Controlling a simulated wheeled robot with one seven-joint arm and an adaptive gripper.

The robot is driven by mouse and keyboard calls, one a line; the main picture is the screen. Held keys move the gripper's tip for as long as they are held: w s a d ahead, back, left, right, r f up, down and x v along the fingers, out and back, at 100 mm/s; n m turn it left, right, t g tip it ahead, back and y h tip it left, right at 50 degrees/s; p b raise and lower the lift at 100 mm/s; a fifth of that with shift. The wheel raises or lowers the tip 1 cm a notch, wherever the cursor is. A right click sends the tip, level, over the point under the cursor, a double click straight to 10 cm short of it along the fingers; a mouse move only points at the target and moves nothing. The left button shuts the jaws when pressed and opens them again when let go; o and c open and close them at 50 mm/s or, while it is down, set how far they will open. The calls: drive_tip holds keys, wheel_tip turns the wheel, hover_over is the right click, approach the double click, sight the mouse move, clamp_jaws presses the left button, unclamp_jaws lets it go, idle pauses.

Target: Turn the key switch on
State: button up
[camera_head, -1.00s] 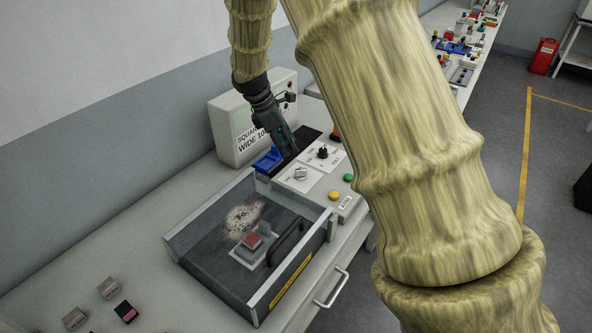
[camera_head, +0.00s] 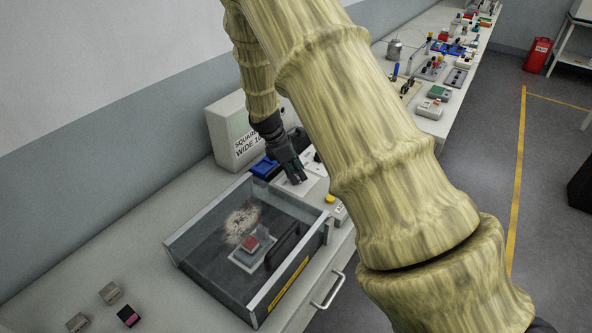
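The control box (camera_head: 312,190) with white label plates stands on the bench behind the clear-sided case. My gripper (camera_head: 296,181) points down at its left plate, with its fingertips at or just above the surface. The pale knob seen there earlier is hidden behind the fingers, and I cannot tell if they touch it. I cannot tell if this knob is the key switch. The black knob on the other plate is hidden by my arm. The finger gap is too small and dark to read.
The clear-sided case (camera_head: 182,250) with a red button inside stands just in front. A large white box (camera_head: 230,145) and a blue part (camera_head: 264,168) are close on the left. A yellow button (camera_head: 330,199) is to the right. My arm blocks the view there.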

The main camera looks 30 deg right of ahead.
drive_tip(key=shift+f, duration=0.1)
clamp_jaws()
drive_tip(key=shift+m, duration=0.3)
drive_tip(key=m+g+p, duration=0.1)
drive_tip(key=m, duration=0.2)
drive_tip(key=shift+w+d+y, duration=0.1)
drive_tip(key=shift+y, duration=0.3)
drive_tip(key=m+g+y+p, duration=0.1)
drive_tip(key=m, duration=0.4)
drive_tip(key=shift+d, duration=0.1)
drive_tip(key=m+y, duration=0.1)
drive_tip(key=m, duration=0.1)
drive_tip(key=m+y, duration=0.1)
drive_tip(key=m, duration=0.1)
drive_tip(key=shift+d+m+g, duration=0.1)
drive_tip(key=shift+m+g, duration=0.2)
drive_tip(key=shift+d+m+y, duration=0.1)
drive_tip(key=shift+m+y, duration=0.8)
drive_tip(key=shift+m, duration=1.4)
